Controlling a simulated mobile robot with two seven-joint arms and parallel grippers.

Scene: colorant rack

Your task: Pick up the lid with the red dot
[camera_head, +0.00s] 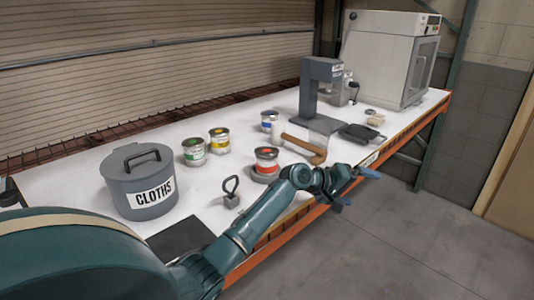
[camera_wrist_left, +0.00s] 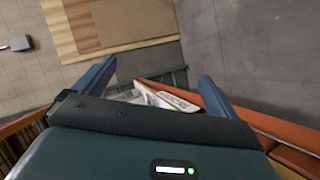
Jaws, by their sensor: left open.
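A small can with a red label (camera_head: 266,160) stands upright near the table's front edge in the head view. Its top shows some red and dark grey, too small to tell for sure whether this is a lid with a red dot. My left gripper (camera_head: 355,188) is right of this can, beyond the table's front edge over the floor. Its blue fingers are spread with nothing between them. They also show apart in the left wrist view (camera_wrist_left: 157,85). My right gripper is not in view.
Green (camera_head: 194,152), yellow (camera_head: 219,140) and blue (camera_head: 269,121) cans stand farther back on the white table. A grey CLOTHS bin (camera_head: 138,183) is at the left. A brown-handled tool (camera_head: 305,148), a dark grey stand (camera_head: 308,100) and a white oven (camera_head: 385,55) are farther right.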

